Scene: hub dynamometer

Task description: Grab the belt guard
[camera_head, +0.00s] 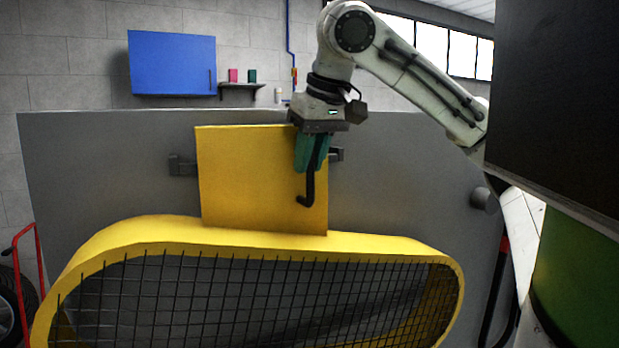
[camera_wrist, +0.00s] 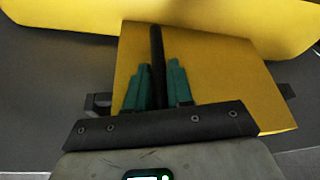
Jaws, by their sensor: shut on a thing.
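The belt guard (camera_head: 262,238) is a large yellow rounded frame with a black wire mesh, and a flat yellow plate (camera_head: 240,180) rises from its top. A black hooked handle (camera_head: 308,190) is on the right part of the plate. My gripper (camera_head: 312,160) has teal fingers and reaches down from above, shut on the handle. In the wrist view, the handle (camera_wrist: 157,55) runs between the two teal fingers (camera_wrist: 158,85), in front of the yellow plate (camera_wrist: 215,75). The handle's upper part is hidden by the fingers.
A grey panel (camera_head: 110,160) stands behind the guard, with dark brackets (camera_head: 182,166) at both sides of the plate. A blue cabinet (camera_head: 172,62) and small shelf (camera_head: 240,87) hang on the back wall. A red hand truck (camera_head: 28,250) and tyre stand at far left.

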